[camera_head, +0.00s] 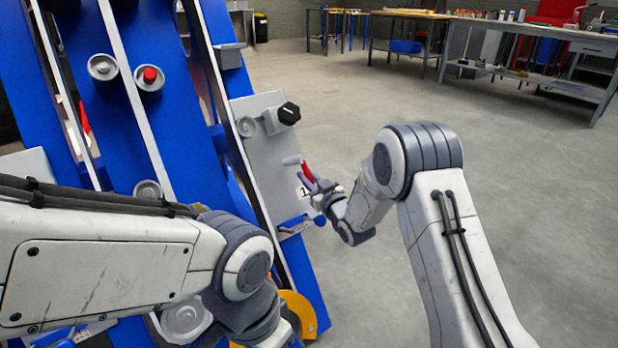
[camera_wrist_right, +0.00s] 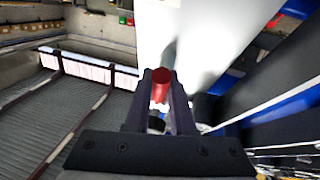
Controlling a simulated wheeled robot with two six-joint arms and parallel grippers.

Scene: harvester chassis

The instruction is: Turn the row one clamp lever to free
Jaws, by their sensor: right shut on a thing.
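The red clamp lever (camera_head: 307,171) stands on the grey plate (camera_head: 272,150) on the blue chassis frame, just above a label reading "1". Its pale rounded end shows at the upper left of the red part. My right gripper (camera_head: 314,184) is shut on the lever from the right. In the right wrist view the lever's red part (camera_wrist_right: 161,84) sits between the two dark fingers of the right gripper (camera_wrist_right: 160,92), in front of the pale plate. My left arm crosses the lower left; its dark wrist (camera_head: 248,308) shows, but its fingertips cannot be made out.
A black knob (camera_head: 289,113) juts from the plate above the lever. A blue-ended handle (camera_head: 318,220) lies just below the right gripper. A yellow curved part (camera_head: 299,312) is near my left wrist. Workbenches (camera_head: 540,35) stand far back; the floor right of the frame is clear.

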